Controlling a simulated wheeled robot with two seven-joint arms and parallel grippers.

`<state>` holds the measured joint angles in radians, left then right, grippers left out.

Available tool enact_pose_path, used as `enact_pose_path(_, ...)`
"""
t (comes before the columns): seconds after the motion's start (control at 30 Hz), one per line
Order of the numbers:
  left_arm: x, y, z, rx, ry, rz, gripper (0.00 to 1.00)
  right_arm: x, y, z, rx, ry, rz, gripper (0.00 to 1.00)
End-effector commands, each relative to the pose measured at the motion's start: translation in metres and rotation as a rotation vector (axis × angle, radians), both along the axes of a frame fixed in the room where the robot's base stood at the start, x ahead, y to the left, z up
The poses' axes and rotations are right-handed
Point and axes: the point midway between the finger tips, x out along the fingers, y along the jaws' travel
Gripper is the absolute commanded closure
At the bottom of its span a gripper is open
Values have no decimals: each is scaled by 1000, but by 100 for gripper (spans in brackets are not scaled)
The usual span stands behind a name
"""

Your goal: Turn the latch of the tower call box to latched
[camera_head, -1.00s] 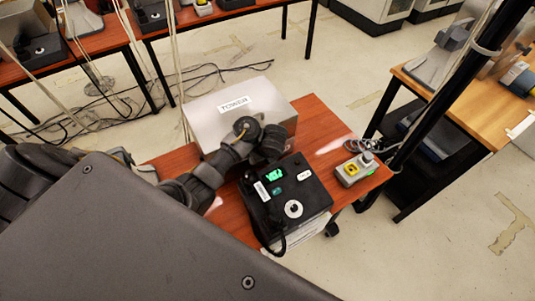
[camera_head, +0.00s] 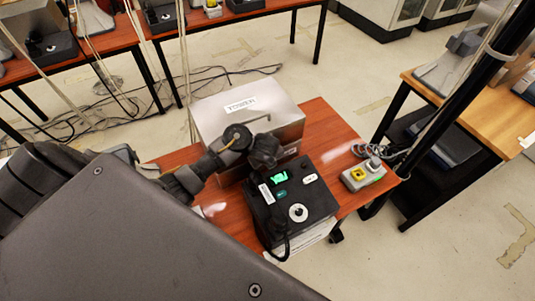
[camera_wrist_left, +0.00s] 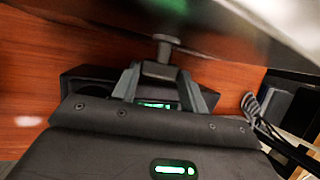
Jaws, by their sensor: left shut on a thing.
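The tower call box (camera_head: 218,108) is a silver-grey metal box with a white TOWER label, on the red-brown table. My left gripper (camera_head: 264,150) is at its front side, facing the box. In the left wrist view my left gripper (camera_wrist_left: 160,78) is shut on a small dark grey latch (camera_wrist_left: 166,42), whose stem and flat end show beyond the fingertips. In the head view the latch is hidden by the gripper, so I cannot read its angle there. My right gripper is not in view.
A grey control box with a yellow button (camera_head: 355,174) sits at the table's right end. A black post (camera_head: 460,95) rises at the right. Cables (camera_head: 225,75) lie on the floor behind.

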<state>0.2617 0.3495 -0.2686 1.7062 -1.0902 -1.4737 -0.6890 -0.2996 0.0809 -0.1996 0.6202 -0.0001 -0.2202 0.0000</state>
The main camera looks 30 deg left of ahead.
Motion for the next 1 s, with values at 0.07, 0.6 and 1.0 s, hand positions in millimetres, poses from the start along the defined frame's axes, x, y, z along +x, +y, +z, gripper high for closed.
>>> enact_pose_path(0.07, 0, 1, 0, 0, 0, 0, 79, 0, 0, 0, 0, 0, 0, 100)
enact_pose_path(0.6, 0, 0, 0, 0, 2, -1, 35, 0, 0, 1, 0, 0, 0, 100)
enact_pose_path(1.0, -12, -12, 31, -12, -4, -1, 35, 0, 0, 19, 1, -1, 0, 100)
